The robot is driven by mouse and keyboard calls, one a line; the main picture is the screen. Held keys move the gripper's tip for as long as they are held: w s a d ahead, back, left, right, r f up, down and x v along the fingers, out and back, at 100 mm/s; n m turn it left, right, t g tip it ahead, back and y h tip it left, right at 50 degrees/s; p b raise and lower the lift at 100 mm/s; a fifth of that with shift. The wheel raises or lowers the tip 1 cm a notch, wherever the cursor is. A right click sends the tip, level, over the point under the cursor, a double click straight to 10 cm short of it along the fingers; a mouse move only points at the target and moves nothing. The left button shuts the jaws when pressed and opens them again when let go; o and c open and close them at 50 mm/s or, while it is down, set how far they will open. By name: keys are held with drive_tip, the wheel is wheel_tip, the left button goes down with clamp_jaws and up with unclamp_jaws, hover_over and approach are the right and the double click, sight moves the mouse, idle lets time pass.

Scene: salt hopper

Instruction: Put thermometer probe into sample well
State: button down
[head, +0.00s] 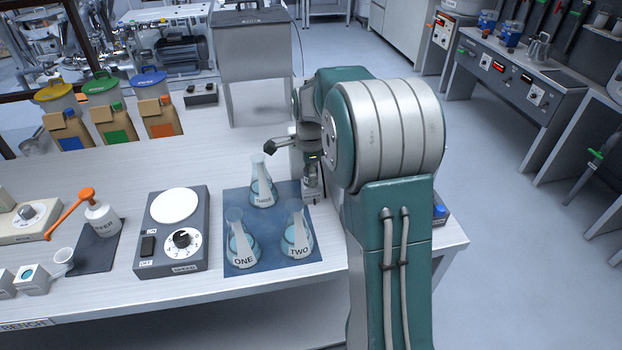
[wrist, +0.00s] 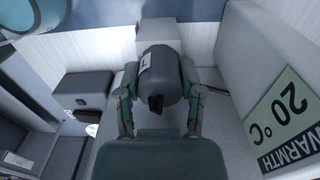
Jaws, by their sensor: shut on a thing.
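In the wrist view, my gripper (wrist: 158,92) has its two fingers closed on the sides of a dark grey, rounded body with a white label, which looks like the thermometer probe (wrist: 165,78). Its lower end is hidden. A pale grey block (wrist: 157,32) stands just beyond it; I cannot tell whether this is the sample well or whether the probe touches it. In the head view, my gripper (head: 311,188) points down at the right edge of the blue mat, partly hidden by my arm.
A display reading WARMTH 20 °C (wrist: 285,118) is close on the right in the wrist view. Flasks ONE (head: 241,246), TWO (head: 298,236) and THREE (head: 262,190) stand on the blue mat (head: 270,263). A hot plate (head: 170,255) is to their left.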

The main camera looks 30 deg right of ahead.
drive_tip(key=shift+r, duration=4.05)
